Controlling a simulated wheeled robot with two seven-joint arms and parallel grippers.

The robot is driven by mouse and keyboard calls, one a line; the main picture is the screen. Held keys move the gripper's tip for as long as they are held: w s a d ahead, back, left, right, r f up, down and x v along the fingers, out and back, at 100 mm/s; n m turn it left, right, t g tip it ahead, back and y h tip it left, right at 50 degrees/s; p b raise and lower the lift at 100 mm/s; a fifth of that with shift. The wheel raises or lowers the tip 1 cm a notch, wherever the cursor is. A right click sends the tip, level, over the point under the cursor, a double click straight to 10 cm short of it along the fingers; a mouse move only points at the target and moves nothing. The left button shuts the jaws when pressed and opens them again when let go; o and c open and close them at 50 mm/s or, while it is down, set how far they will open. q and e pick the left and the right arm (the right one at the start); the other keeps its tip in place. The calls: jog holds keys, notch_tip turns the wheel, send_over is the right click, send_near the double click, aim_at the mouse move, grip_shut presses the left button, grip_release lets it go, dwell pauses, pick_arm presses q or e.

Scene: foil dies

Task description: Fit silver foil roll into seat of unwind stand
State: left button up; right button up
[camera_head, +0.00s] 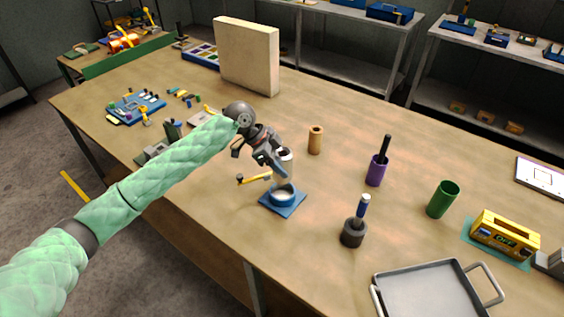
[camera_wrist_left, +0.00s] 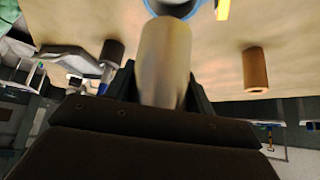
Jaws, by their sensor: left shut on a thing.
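The silver foil roll (camera_head: 284,168) is upright in my left gripper (camera_head: 274,160), which is shut on it. In the left wrist view the roll (camera_wrist_left: 165,62) stands between the fingers, its far end close to the blue ring of the unwind stand. The unwind stand (camera_head: 283,206) is a blue square base with a round, pale-centred seat, on the table below the roll. In the head view the roll is just above and behind the seat; whether they touch I cannot tell. The stand's ring (camera_wrist_left: 176,10) shows in part at the wrist view's top edge. My right gripper is not in view.
A copper-coloured roll (camera_head: 315,140) stands behind and right of the stand. A yellow-handled tool (camera_head: 254,178) lies close to its left. A dark holder with a blue-topped rod (camera_head: 353,232), a purple cup (camera_head: 376,172) and a green cup (camera_head: 442,200) stand to the right. A tall beige panel (camera_head: 246,58) stands at the back.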

pick_arm(q)
jog(key=shift+r, duration=0.1)
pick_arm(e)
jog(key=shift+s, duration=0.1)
